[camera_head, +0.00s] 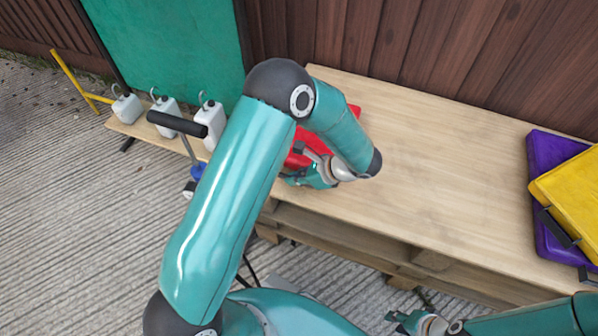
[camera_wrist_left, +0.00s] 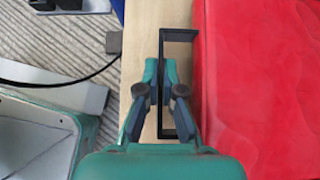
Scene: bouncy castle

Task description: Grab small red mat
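The red mat (camera_head: 318,138) lies on the wooden platform, mostly hidden behind my left arm in the head view. In the left wrist view the red mat (camera_wrist_left: 265,80) fills the right side, with a black handle (camera_wrist_left: 178,37) sticking out from its left edge. My left gripper (camera_wrist_left: 161,78) is at this handle, with its two fingers close together on either side of the bar; it looks shut on it. In the head view the left gripper (camera_head: 300,176) is at the platform's front edge, partly hidden. My right gripper (camera_head: 398,322) is low at the bottom edge, away from the mat; its opening is unclear.
A purple mat (camera_head: 545,150) with a yellow mat (camera_head: 572,195) on top lies at the platform's right end. The wooden platform (camera_head: 450,170) is bare between. Several white containers (camera_head: 165,112) stand on a low board at the left. A brown wall (camera_head: 450,40) rises behind.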

